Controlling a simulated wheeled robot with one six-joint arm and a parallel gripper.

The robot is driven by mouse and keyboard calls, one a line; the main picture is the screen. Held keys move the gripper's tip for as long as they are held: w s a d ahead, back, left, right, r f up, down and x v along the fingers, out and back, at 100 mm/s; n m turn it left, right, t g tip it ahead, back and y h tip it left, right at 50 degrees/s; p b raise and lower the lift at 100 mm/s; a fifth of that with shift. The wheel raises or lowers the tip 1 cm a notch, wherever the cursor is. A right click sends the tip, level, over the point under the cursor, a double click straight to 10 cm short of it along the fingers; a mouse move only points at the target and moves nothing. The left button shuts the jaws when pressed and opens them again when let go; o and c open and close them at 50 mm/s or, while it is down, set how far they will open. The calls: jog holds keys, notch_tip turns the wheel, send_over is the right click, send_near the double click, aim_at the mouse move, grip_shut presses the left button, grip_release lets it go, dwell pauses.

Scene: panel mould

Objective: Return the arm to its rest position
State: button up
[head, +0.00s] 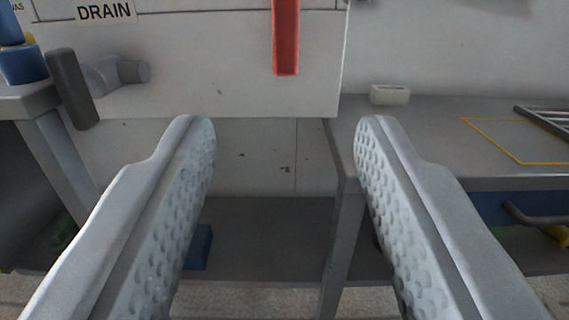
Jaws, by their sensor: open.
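My gripper (285,150) fills the lower half of the head view. Its two grey fingers with dimpled inner pads stand wide apart. Nothing is between them. The fingertips point at a pale wall panel (215,80) and the gap below it. My gripper touches nothing that I can see. The rest of my arm is out of view.
A red bar (286,38) hangs down the panel. A dark lever handle (72,88) sits below the DRAIN label (106,11). A grey bench (440,140) with a small white block (390,95) stands right; another table (30,100) stands left.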

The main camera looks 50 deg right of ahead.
dwell(0.4)
jog(key=s+d+n+g+y, duration=0.5)
jog(key=s+d+y, duration=0.4)
jog(key=s+r+n+t+y, duration=0.3)
jog(key=s+r+t, duration=0.2)
jog(key=r, duration=0.6)
jog(key=s+r+n+t+y, duration=0.2)
jog(key=s+r+t, duration=0.4)
jog(key=r, duration=0.6)
jog(key=shift+d+r+n+y, duration=0.25)
jog(key=shift+n+y, duration=0.15)
jog(key=shift+y, duration=0.3)
jog(key=shift+c, duration=0.8)
